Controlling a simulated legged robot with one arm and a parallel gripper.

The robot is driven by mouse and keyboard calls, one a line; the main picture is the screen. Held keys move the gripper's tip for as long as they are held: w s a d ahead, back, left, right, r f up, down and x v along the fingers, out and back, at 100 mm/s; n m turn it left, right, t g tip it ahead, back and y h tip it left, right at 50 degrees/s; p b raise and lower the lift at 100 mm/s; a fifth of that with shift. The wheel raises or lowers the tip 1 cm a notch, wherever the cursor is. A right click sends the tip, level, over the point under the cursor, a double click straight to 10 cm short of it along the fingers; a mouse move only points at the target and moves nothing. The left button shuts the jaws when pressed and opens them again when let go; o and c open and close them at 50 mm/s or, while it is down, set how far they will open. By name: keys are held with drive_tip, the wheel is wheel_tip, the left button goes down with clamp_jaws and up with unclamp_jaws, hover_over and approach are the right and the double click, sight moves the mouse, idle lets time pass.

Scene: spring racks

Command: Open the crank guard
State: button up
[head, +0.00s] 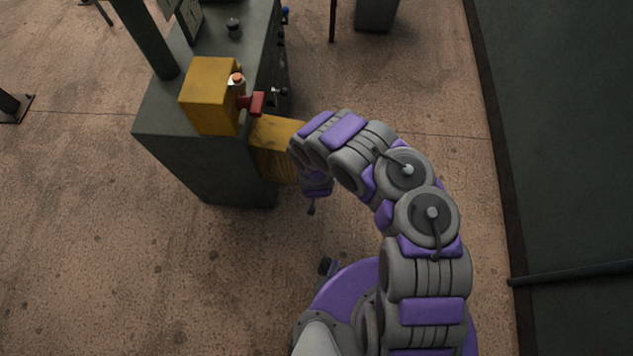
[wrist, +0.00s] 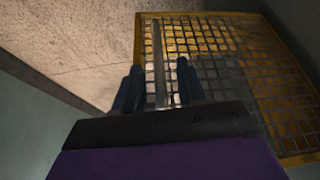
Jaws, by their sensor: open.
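The crank guard (head: 272,146) is a yellow box-like cover on the right side of the dark green cabinet, partly hidden by my arm in the head view. In the wrist view the guard (wrist: 258,52) is a yellow frame with a wire mesh. My gripper (wrist: 158,84) is open, its two dark fingers pointing toward the left part of the mesh. A thin grey upright bar (wrist: 158,50) shows between the fingers; I cannot tell whether it is a handle or whether they touch it. No crank can be made out behind the mesh.
The dark green cabinet (head: 205,160) carries a yellow box (head: 210,95) with a red part (head: 256,103) and an orange-topped piece (head: 237,84). A dark panel (head: 565,130) stands at the right, with a dark bar (head: 575,273) near it. The concrete floor between is clear.

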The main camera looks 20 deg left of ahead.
drive_tip(key=p+v, duration=0.8)
drive_tip(key=v, duration=0.5)
drive_tip(key=shift+a, duration=0.15)
